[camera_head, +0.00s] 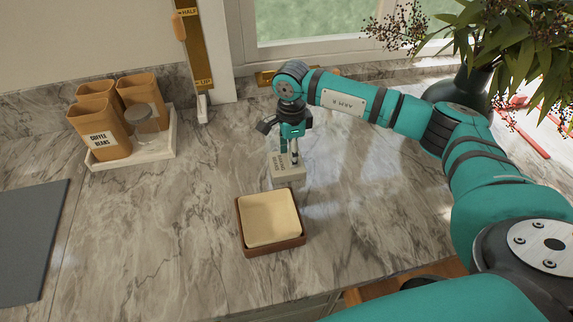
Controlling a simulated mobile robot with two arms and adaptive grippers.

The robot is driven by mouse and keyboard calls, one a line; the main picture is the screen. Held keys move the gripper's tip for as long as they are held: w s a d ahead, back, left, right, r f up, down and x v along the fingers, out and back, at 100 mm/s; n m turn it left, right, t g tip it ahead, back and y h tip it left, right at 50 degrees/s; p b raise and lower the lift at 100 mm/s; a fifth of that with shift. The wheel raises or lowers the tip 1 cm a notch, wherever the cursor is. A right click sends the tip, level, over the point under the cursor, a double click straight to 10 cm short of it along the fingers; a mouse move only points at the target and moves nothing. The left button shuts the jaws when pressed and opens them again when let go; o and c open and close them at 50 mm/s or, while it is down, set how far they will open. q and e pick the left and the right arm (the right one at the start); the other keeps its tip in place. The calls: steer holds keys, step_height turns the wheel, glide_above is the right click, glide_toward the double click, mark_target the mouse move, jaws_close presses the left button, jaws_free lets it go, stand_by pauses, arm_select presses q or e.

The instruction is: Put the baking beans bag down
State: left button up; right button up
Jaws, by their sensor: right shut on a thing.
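The small, pale baking beans bag (288,175), with dark printing on its face, is at the middle of the counter. My right gripper (290,155) points down from above and is shut on the top of the bag. The fingers hide part of its upper side. I cannot tell whether the bag's bottom touches the counter or hangs just above it. My left gripper is not in view.
A brown square basket (240,232) with a cream lining stands just in front of the bag. A white tray (133,158) holding brown canisters (104,132) and a glass jar (144,126) is at left. A dark vase (466,88) with leafy branches stands at right. Marble counter (150,240) is clear between.

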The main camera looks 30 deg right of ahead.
jaws_close()
steer(key=shift+r, duration=0.1)
